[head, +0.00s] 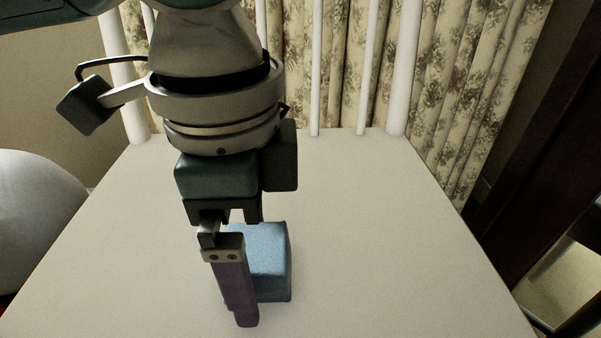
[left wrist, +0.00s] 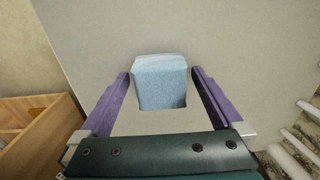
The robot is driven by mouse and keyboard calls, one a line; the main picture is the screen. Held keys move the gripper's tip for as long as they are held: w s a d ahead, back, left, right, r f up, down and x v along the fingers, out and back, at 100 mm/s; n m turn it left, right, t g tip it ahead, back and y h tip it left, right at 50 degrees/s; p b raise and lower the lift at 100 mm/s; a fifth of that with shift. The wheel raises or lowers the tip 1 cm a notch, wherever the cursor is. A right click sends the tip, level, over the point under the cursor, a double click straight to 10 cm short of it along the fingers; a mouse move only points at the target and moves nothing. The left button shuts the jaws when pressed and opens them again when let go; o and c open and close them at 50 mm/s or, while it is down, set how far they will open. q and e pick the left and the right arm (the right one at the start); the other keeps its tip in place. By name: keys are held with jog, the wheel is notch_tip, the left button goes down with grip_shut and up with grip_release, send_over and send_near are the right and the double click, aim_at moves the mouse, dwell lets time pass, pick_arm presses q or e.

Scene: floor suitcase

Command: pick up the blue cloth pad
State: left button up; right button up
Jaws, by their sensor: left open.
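The blue cloth pad (head: 272,262) is a light blue block on the white chair seat. My left gripper (head: 243,305) points down at it, and its near purple finger covers the pad's left part in the head view. In the left wrist view the pad (left wrist: 161,82) lies between the two spread purple fingers of the left gripper (left wrist: 160,76), with a gap on each side. The gripper is open and holds nothing. The far finger is mostly hidden in the head view. My right gripper is not in view.
The white seat (head: 390,240) is clear around the pad. White chair-back spindles (head: 316,70) rise at the rear, before a flowered curtain (head: 460,90). A rounded white object (head: 35,215) is at left. A wooden open box (left wrist: 40,130) shows in the left wrist view.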

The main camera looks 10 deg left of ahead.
aim_at(248, 245)
pick_arm(q)
jog(key=c, duration=1.4)
notch_tip(248, 245, up, 20)
jog(key=p, duration=1.2)
